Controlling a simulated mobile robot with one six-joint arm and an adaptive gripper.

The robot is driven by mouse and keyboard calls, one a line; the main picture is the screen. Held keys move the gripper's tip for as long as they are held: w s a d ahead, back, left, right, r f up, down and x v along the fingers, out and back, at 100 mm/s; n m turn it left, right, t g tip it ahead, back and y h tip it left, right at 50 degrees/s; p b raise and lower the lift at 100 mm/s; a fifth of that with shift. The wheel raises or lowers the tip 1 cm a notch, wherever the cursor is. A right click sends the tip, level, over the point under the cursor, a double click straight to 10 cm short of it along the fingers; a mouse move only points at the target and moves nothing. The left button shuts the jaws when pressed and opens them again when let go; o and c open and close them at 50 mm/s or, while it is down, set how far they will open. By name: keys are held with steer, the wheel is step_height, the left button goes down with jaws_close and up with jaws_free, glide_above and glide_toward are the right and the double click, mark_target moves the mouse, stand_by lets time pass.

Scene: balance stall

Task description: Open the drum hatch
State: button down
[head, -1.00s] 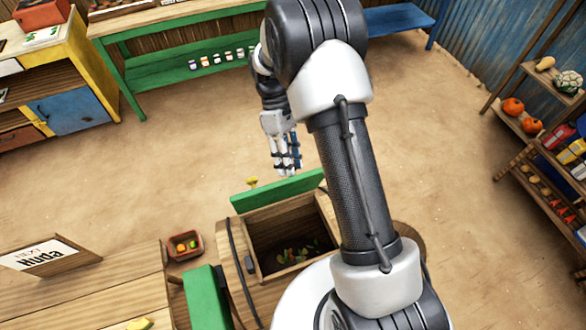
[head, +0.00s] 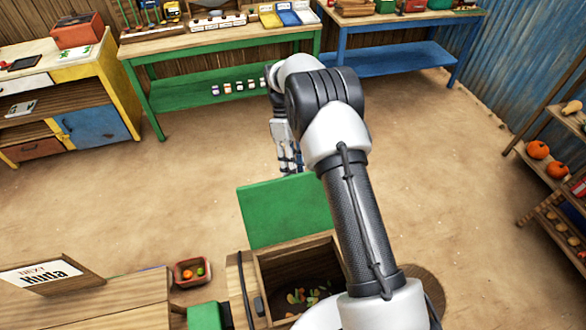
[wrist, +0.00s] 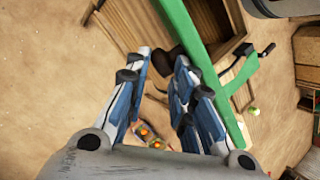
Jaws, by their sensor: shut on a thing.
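The drum hatch (head: 284,214) is a flat green panel, raised at the far side of the wooden drum (head: 262,298). The drum's opening shows, with several small colourful pieces lying inside. My gripper (head: 290,165) is at the far upper edge of the hatch, partly hidden behind my arm. In the wrist view, my fingers (wrist: 163,62) are closed around a dark handle (wrist: 172,66) beside the hatch (wrist: 192,40), which is seen nearly edge-on. The fingers cover part of the handle.
A red tray (head: 190,271) with small fruit stands left of the drum. A name sign (head: 50,275) is on the wooden counter at lower left. Shelves with pumpkins (head: 537,150) stand at right. The floor beyond the drum is clear.

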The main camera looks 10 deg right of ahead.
steer(key=shift+s+d+f+g, duration=0.15)
steer(key=shift+s+f, duration=0.35)
steer(key=shift+f, duration=0.35)
steer(key=shift+s+d+f+g, duration=0.15)
steer(key=shift+s+f, duration=0.3)
steer(key=shift+f, duration=0.35)
steer(key=c, duration=1.8)
jaws_free()
steer(key=o, duration=0.3)
steer(key=shift+w+d+f, duration=0.1)
steer(key=shift+w+d, duration=0.1)
steer(key=shift+w, duration=0.05)
steer(key=o, duration=0.9)
steer(key=shift+s, duration=0.25)
steer(key=shift+c, duration=0.2)
steer(key=shift+a, duration=0.1)
steer(key=shift+c, duration=0.2)
steer(key=shift+w+a+r, duration=0.1)
steer(key=shift+a+r, duration=0.1)
steer(key=shift+a, duration=0.1)
steer(key=shift+c, duration=1.3)
